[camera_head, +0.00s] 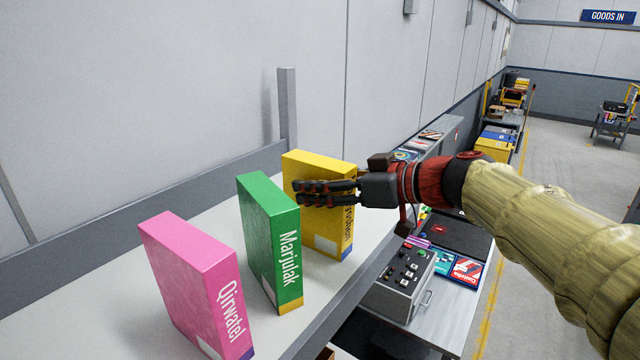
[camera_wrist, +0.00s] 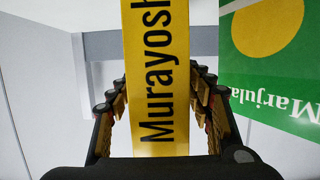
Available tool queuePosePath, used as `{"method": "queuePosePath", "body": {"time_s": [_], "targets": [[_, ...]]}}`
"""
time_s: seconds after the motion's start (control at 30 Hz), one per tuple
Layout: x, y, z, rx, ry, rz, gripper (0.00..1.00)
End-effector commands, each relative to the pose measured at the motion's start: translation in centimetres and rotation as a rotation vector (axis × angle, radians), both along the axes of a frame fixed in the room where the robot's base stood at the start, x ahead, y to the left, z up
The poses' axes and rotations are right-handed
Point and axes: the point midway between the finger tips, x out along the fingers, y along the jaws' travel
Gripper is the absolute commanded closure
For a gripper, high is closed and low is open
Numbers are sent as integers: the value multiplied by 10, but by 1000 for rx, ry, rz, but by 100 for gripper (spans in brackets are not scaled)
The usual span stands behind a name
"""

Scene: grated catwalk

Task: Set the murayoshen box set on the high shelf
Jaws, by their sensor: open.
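The yellow murayoshen box set (camera_head: 322,218) stands upright on the high shelf (camera_head: 215,218) in the head view, at the right end of a row of three boxes. My gripper (camera_head: 325,192) is at its spine, with the fingers across the box and partly hiding its lettering. In the wrist view the yellow spine (camera_wrist: 155,75), reading "Murayosh", stands between the two open fingers (camera_wrist: 160,100). A small gap shows on each side of the spine, so the fingers appear apart from the box there.
A green Marjulak box (camera_head: 270,240) stands just left of the yellow one, and a pink Qirwatel box (camera_head: 195,285) further left. A grey control box (camera_head: 400,285) sits on a lower bench. A grey post (camera_head: 288,108) rises behind the shelf.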

Motion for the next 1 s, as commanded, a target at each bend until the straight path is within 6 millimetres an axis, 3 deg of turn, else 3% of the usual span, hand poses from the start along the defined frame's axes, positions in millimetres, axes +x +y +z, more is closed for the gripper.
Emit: {"method": "queuePosePath", "body": {"time_s": [0.37, 0.8, 1.0], "targets": [[-3, -5, 4, -2, -2, -2, 48], [-51, -68, 28, -1, -2, -4, 48], [-65, -85, 36, 0, -1, -2, 48]]}}
